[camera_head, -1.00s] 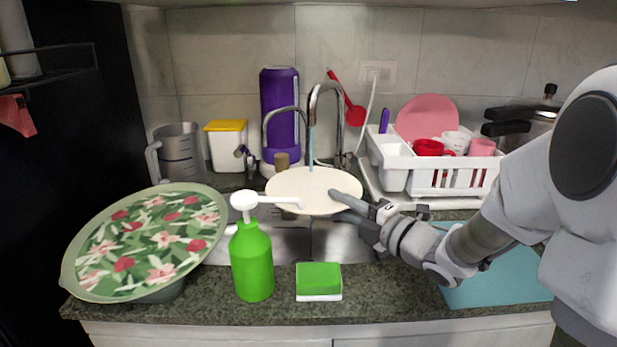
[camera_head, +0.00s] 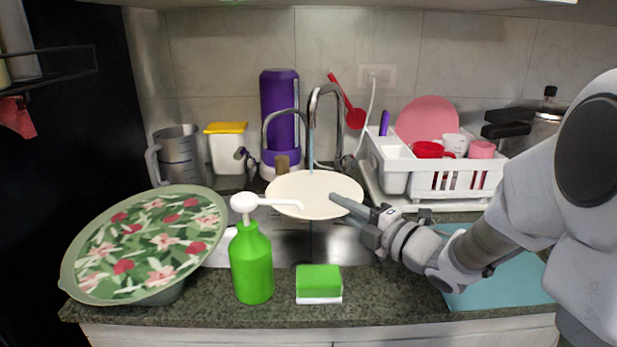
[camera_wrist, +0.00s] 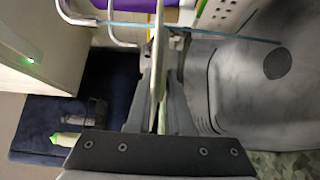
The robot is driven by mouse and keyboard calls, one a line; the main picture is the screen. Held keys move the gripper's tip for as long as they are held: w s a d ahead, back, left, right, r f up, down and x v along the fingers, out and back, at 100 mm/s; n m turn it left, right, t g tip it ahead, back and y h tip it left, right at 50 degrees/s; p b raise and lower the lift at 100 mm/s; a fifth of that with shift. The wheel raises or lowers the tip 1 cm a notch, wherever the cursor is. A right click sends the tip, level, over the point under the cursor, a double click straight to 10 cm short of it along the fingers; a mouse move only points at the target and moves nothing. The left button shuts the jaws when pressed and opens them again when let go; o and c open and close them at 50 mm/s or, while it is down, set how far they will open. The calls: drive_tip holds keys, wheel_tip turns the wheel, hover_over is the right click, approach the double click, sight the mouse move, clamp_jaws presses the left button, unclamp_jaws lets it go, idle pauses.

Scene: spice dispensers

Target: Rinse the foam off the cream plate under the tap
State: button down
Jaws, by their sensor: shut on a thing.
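The cream plate (camera_head: 300,190) is held over the sink, its face tilted toward the head camera. My gripper (camera_head: 350,207) is shut on its right edge. In the wrist view the plate (camera_wrist: 159,55) is seen edge-on between the fingers of my gripper (camera_wrist: 155,85). The chrome tap (camera_head: 314,97) arches above the plate. The wrist view also shows the stream (camera_wrist: 225,36). I cannot make out foam on the visible face; the underside is hidden.
A green soap dispenser (camera_head: 251,262) and a green sponge (camera_head: 319,280) stand at the sink's front edge. A large floral platter (camera_head: 150,245) is at left. A white dish rack (camera_head: 440,178) stands behind right, a teal mat (camera_head: 500,275) in front of it.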

idle(0.4)
drive_tip(key=s+r+p, duration=0.2)
drive_tip(key=s+r, duration=0.2)
drive_tip(key=s, duration=0.1)
drive_tip(key=shift+d, duration=0.35)
idle(0.4)
